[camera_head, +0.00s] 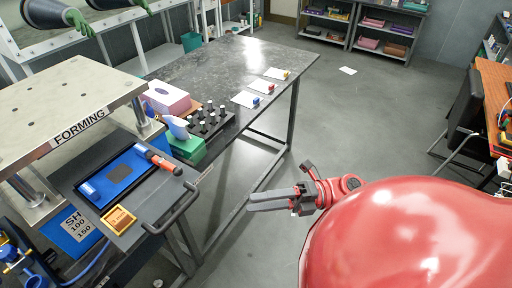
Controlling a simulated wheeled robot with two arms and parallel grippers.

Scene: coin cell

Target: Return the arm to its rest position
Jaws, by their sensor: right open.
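My right gripper (268,201) is at the end of my red right arm, which comes in from the lower right. Its grey fingers point left over the grey floor, to the right of the table. They are apart from every object, and nothing shows between them. My left gripper is not in this view.
A forming press (50,112) stands at the left, with a cart tray (140,222) in front. The grey table (222,62) bears papers with small coloured items and a vial rack (212,125). An orange desk (494,85) is at the right.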

